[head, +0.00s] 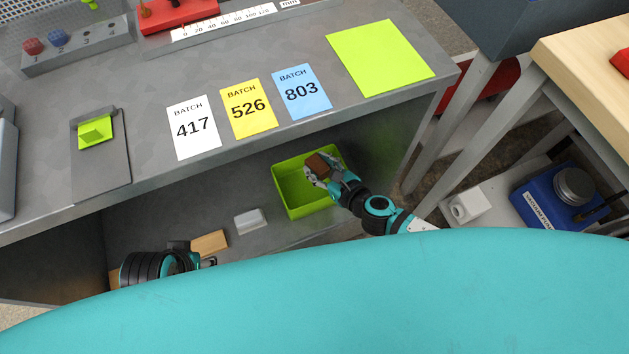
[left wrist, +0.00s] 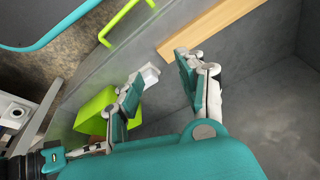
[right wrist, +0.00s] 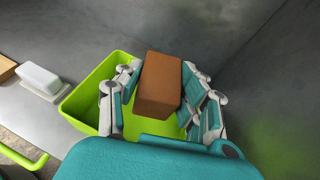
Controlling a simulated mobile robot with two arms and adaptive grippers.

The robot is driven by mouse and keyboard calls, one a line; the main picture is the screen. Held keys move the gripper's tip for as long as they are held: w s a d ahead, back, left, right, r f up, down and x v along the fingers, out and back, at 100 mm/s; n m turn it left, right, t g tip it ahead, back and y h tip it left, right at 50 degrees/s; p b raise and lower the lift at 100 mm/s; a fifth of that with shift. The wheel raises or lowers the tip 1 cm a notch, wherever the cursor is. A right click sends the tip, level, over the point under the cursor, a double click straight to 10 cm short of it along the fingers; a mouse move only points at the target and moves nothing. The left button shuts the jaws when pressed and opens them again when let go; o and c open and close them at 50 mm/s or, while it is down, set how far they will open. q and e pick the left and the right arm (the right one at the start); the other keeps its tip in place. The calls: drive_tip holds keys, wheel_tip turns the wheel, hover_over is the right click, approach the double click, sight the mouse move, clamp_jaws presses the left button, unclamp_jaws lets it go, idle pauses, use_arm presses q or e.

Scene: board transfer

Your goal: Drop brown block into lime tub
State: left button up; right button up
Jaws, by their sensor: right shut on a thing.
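The brown block (head: 317,165) is held by my right gripper (head: 319,172) above the lime tub (head: 290,205) in the head view. In the right wrist view the brown block (right wrist: 158,85) sits between both fingers of my right gripper (right wrist: 160,95), and the lime tub (right wrist: 82,105) lies beneath. My left gripper (left wrist: 158,85) is open and empty in the left wrist view. The lime tub (left wrist: 92,112) also shows there, partly hidden behind a finger. In the head view my left gripper (head: 205,262) is low at the left, mostly hidden.
A wooden piece (head: 210,243) and a white block (head: 250,221) lie on the shelf left of the tub. The grey bench top (head: 240,60) overhangs the shelf, with batch cards and a lime sheet (head: 380,58) on it. A grey side wall (head: 390,140) stands right of the tub.

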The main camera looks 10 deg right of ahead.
sight(324, 179)
drive_tip(key=shift+f+b, duration=0.6)
drive_tip(key=shift+f, duration=0.2)
wheel_tip(324, 179, down, 2)
drive_tip(key=b, duration=0.2)
drive_tip(key=shift+f+b, duration=0.15)
drive_tip(key=shift+b, duration=0.15)
use_arm(q)
drive_tip(key=w+d+r+t+h+b, duration=0.1)
drive_tip(key=w+d+r+t, duration=0.2)
drive_tip(key=w+r+t, duration=0.3)
drive_tip(key=shift+w+d+r+t+h, duration=0.25)
drive_tip(key=shift+w+r+t+h, duration=0.2)
drive_tip(key=shift+w, duration=1.6)
use_arm(e)
drive_tip(key=shift+f, duration=0.65)
drive_tip(key=o, duration=1.3)
drive_tip(key=shift+s, duration=0.1)
